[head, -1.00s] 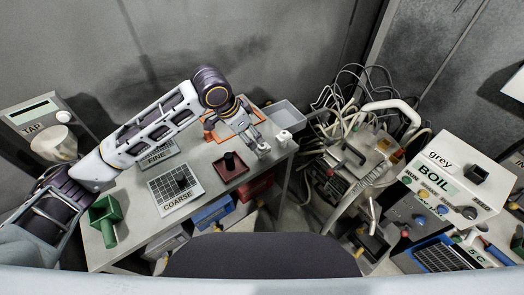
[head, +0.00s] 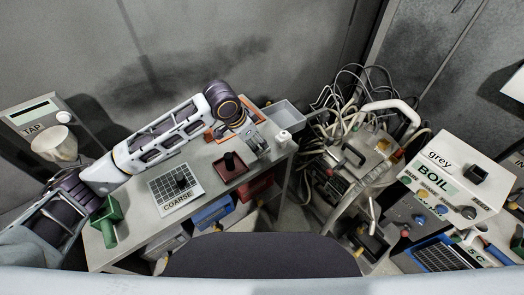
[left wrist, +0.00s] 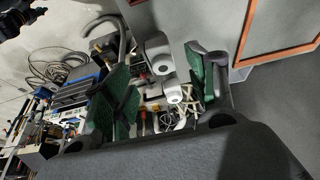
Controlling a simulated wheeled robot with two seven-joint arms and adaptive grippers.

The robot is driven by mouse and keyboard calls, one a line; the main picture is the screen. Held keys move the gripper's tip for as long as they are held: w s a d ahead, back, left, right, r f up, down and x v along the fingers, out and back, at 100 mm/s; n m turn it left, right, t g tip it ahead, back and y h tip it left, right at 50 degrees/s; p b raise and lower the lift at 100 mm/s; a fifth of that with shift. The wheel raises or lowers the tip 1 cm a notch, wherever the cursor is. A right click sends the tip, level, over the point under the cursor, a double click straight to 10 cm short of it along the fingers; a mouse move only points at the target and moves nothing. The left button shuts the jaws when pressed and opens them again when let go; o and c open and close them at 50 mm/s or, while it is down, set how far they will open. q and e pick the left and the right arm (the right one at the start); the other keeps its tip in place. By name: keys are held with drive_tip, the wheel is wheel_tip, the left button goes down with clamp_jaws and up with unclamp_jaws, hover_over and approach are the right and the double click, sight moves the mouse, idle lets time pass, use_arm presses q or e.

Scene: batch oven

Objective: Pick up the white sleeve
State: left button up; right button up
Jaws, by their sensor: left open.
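The white sleeve (head: 284,138) is a small, upright white cylinder near the right edge of the grey bench (head: 134,198). My left gripper (head: 262,149) is open and empty, just left of the sleeve in the head view. In the left wrist view a white, rounded piece that looks like the sleeve (left wrist: 158,54) shows between the green finger pads of my left gripper (left wrist: 160,84), apart from both. Its lower part is hard to separate from the clutter behind. My right gripper is not in view.
A dark red tray (head: 231,172) with a black knob lies left of the gripper. A cluttered cart with cables (head: 355,165) stands to the right, past the bench edge.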

sight(259, 147)
use_arm(q)
drive_tip(key=shift+x, duration=1.95)
drive_tip(key=shift+p+x, duration=0.45)
drive_tip(key=shift+x, duration=2.15)
drive_tip(key=shift+a, duration=0.1)
drive_tip(key=shift+c, duration=0.2)
drive_tip(key=c, duration=1.1)
drive_tip(key=shift+r, duration=0.1)
drive_tip(key=shift+r+b, duration=0.4)
drive_tip(key=shift+r, duration=4.5)
